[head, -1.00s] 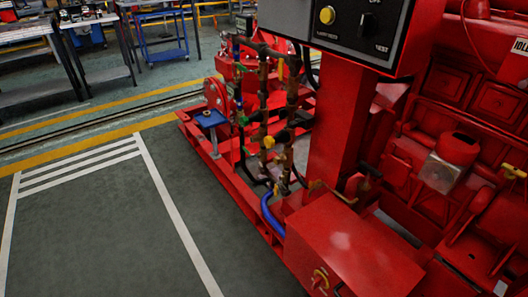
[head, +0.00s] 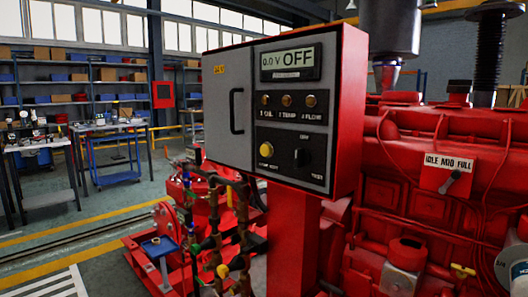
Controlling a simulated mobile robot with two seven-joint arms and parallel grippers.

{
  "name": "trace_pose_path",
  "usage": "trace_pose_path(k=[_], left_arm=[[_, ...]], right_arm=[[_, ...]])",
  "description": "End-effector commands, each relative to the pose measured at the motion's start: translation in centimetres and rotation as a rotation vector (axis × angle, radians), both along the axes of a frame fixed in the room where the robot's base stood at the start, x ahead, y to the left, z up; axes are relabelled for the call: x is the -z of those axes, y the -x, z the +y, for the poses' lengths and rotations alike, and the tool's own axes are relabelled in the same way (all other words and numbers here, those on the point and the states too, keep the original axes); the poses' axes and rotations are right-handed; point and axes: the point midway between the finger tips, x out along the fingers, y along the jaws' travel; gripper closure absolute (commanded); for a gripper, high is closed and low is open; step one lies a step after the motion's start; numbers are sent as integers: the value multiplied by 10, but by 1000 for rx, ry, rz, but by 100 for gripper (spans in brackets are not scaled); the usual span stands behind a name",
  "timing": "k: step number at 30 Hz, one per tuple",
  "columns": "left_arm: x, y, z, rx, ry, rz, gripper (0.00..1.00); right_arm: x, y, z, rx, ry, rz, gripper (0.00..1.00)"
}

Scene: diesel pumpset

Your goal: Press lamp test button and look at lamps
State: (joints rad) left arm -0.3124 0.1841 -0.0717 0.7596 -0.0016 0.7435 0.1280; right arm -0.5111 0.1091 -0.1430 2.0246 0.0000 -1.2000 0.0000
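The red control panel box (head: 349,110) stands on a red post (head: 292,240) in the middle of the head view. Its grey face has a display (head: 291,62) reading "0.0 V OFF". Below it is a row of three unlit-looking amber lamps (head: 287,101), labelled OIL, TEMP and FLOW. A yellow round button (head: 266,149) sits at the lower left of the lower black plate; its label is too small to read surely. A black rotary knob (head: 301,157) is to its right, with OFF and TEST markings. Neither gripper is in view.
A red engine (head: 430,170) with an "IDLE MID FULL" lever plate (head: 448,174) stands right of the panel. Pipes and valves (head: 225,225) stand below left. Workbenches (head: 105,150) and shelves (head: 100,85) are at the back left. Floor at the lower left is clear.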

Motion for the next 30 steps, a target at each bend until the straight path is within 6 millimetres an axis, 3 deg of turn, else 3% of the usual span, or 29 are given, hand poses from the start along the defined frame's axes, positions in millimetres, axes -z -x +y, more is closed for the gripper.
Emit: trace_pose_path(k=[2,14,30], left_arm=[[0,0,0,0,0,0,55],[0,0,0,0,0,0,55],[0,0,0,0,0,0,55]], right_arm=[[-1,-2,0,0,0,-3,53],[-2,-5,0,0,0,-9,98],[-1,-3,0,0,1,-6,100]])
